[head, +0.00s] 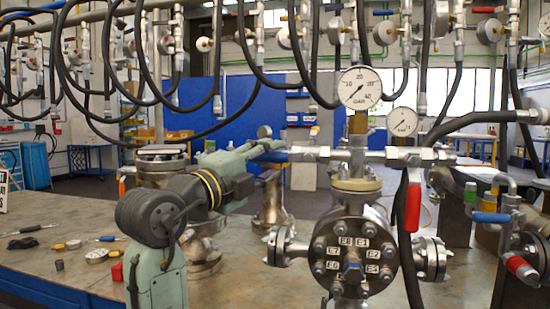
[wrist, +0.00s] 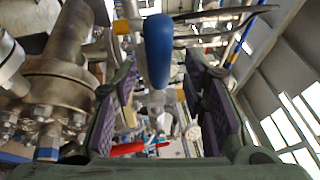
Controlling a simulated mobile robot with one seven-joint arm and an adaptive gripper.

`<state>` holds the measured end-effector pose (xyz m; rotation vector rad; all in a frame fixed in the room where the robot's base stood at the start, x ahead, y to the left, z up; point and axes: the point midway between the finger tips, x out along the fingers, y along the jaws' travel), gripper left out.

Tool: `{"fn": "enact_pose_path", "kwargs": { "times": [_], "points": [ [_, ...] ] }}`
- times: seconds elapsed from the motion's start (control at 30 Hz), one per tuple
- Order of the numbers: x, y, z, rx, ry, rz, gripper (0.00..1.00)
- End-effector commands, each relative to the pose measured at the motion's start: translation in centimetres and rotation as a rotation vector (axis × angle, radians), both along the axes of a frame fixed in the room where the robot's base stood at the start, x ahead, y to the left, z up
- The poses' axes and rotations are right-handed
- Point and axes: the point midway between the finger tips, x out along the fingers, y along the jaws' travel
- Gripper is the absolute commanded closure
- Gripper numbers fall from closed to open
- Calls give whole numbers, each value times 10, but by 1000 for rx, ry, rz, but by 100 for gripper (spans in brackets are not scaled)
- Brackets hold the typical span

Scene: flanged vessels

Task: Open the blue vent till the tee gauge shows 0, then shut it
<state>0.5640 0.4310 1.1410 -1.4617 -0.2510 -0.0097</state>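The blue vent handle (head: 272,157) sticks out to the left of the tee (head: 356,155) on top of the flanged vessel. In the wrist view the blue handle (wrist: 158,52) lies between my two purple-padded fingers, with a gap on each side. My gripper (head: 268,148) is open around it, at the left end of the tee. The tee gauge (head: 360,88) stands upright above the tee, with a white dial marked in tens; its needle is too small to read surely. A red handle (head: 413,206) hangs down at the tee's right.
A smaller gauge (head: 402,121) stands right of the tee gauge. Black hoses (head: 312,60) hang overhead. Valves with blue and red handles (head: 521,267) stand at the right. Loose tools (head: 30,230) lie on the bench (head: 45,262) at the left.

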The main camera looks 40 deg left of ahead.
Motion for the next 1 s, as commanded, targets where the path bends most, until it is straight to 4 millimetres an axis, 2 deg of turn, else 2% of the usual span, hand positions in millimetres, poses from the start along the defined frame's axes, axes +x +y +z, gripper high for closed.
{"fn": "enact_pose_path", "kwargs": {
  "times": [0.2, 0.43, 0.6, 1.0],
  "points": [
    [-48, -6, -8, 1, -2, 3, 61],
    [-81, -12, -14, 1, -1, 2, 61],
    [-89, -13, -16, 1, 0, 0, 61],
    [-89, -14, -16, 1, 0, 0, 61]
  ]
}}
